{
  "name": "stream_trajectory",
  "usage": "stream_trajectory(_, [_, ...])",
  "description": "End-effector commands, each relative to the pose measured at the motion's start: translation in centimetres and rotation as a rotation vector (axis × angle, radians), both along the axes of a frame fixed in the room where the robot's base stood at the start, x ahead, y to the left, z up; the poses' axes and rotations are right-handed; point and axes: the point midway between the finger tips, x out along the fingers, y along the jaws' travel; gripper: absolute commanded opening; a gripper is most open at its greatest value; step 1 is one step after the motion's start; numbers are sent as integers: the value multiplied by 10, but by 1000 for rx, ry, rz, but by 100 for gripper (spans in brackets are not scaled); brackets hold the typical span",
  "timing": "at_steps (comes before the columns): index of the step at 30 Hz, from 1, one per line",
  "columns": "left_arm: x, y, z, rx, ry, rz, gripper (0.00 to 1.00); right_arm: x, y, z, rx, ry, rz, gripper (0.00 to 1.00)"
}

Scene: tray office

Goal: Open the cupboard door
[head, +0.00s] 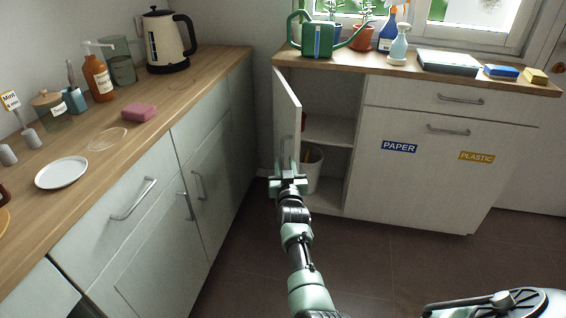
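The white cupboard door (287,112) is swung out from the back cabinet, on its left side, and stands well open. Behind it the cupboard interior (327,120) shows a shelf (329,131). My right gripper (288,166) is at the lower front part of the door, right by its handle (283,150). The fingers and the handle overlap in the head view, so I cannot tell whether they grip it. My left gripper is not in view.
A white bin (312,172) stands inside the cupboard's lower part. The left counter (95,150) runs close to the door's left side. A green watering can (317,40) stands on the back counter above. The brown floor (370,260) in front is clear.

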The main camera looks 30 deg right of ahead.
Motion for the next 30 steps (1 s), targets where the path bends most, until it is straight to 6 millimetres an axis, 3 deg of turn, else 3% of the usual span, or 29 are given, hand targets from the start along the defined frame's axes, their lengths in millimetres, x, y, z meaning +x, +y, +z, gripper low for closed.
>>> stream_trajectory(12, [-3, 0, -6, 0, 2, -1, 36, -1, -1, 0, -1, -1, 1, 32])
stream_trajectory(16, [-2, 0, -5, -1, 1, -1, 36, -6, 1, -11, -3, 27, 11, 0])
stream_trajectory(17, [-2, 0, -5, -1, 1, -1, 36, -10, 2, -19, -4, 47, 20, 0])
stream_trajectory(20, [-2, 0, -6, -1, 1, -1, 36, -36, 13, -69, -2, 178, 72, 0])
stream_trajectory(24, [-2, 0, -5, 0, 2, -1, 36, -104, 43, -162, 15, 450, 178, 0])
stream_trajectory(27, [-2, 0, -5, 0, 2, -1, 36, -150, 64, -208, 30, 601, 235, 0])
stream_trajectory(30, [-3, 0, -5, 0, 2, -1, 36, -191, 80, -242, 45, 721, 277, 0])
